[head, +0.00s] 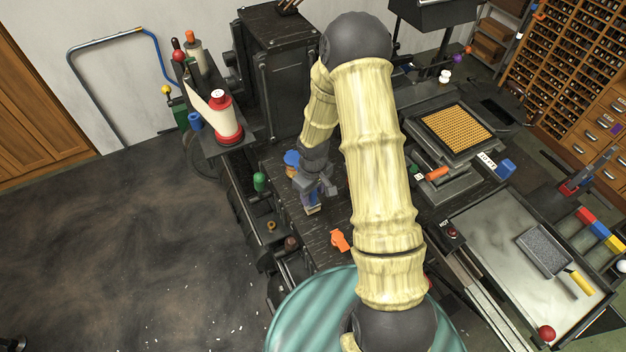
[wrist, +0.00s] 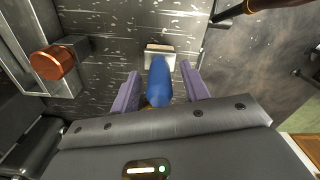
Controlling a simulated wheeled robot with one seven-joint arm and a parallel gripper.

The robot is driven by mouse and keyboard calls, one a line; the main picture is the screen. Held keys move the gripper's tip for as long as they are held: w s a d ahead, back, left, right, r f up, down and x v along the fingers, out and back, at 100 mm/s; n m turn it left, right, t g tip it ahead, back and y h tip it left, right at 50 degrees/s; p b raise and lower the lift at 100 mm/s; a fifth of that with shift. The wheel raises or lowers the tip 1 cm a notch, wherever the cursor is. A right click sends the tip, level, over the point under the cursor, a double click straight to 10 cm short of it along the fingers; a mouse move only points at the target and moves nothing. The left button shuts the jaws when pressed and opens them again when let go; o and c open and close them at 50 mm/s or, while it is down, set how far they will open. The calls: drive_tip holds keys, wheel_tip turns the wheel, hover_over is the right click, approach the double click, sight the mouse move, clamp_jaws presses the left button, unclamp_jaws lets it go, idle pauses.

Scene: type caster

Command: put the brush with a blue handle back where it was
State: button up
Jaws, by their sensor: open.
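The brush with a blue handle (wrist: 159,80) is in the wrist view, its pale head (wrist: 158,49) pointing away from my gripper. My gripper (wrist: 162,92) is open, with one purple finger on each side of the blue handle. I see gaps between the fingers and the handle. The near end of the handle is hidden by the gripper body. In the head view my gripper (head: 314,188) is low over the dark machine bed (head: 325,225). The pale brush head (head: 312,209) shows just below it; most of the brush is hidden there.
An orange part (head: 340,240) lies near my gripper on the bed. A green knob (head: 260,182) stands to the left. A copper-coloured knob (wrist: 52,62) is left of the fingers in the wrist view.

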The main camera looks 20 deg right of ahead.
wheel_tip(320, 180, up, 12)
drive_tip(key=b, duration=0.2)
drive_tip(key=shift+b, duration=0.3)
idle(0.5)
drive_tip(key=s+r+m+t, duration=0.2)
drive_tip(key=s+r+m, duration=0.3)
drive_tip(key=s, duration=0.8)
wheel_tip(320, 180, up, 2)
drive_tip(key=shift+r+m+t, duration=0.25)
drive_tip(key=shift+m+t, duration=0.05)
drive_tip(key=shift+m, duration=0.1)
drive_tip(key=shift+b+x, duration=0.85)
drive_tip(key=shift+s, duration=0.2)
drive_tip(key=shift+c, duration=0.5)
